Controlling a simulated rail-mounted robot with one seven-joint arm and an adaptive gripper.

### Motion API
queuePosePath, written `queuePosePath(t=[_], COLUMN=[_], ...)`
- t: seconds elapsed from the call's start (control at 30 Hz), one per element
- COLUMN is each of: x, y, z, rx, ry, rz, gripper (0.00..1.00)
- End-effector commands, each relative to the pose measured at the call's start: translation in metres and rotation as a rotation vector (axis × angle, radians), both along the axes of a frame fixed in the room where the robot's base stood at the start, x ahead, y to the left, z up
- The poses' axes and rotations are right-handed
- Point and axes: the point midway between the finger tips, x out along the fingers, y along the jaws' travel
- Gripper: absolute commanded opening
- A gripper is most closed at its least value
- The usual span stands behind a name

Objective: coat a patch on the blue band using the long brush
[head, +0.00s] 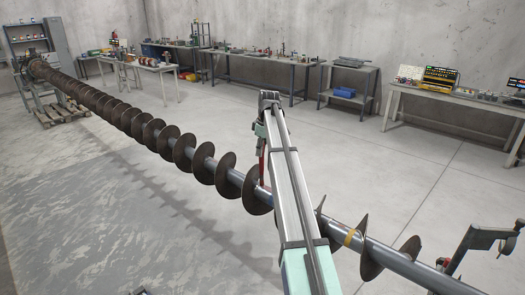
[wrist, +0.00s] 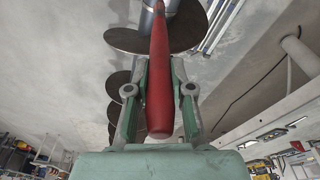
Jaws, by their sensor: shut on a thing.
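The long auger (head: 203,162) runs from the far left to the lower right, its grey-blue shaft ringed by dark flights. I cannot pick out a distinct blue band; part of the shaft is behind my arm. My gripper (wrist: 160,75) is shut on the red handle of the long brush (wrist: 160,100). The handle points away from the wrist toward the shaft (wrist: 162,5); the bristle end is not visible. In the head view the red brush (head: 262,168) hangs beside a flight, partly hidden by my arm.
Workbenches (head: 265,66) with tools line the back wall, and another bench (head: 440,95) stands at the right. A wooden pallet (head: 62,112) lies under the auger's far end. The concrete floor between auger and benches is mostly clear. Flights crowd close to my gripper.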

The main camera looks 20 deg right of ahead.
Motion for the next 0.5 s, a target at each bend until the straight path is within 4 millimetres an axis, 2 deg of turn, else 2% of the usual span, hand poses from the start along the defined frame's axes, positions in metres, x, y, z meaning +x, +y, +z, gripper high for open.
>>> queuePosePath(t=[0.07, 0.5], x=[0.001, 0.001], y=[0.001, 0.005], z=[0.022, 0.058], rx=[0.000, 0.000], ry=[-0.003, 0.000], rz=[0.001, 0.006], gripper=[0.00, 0.00])
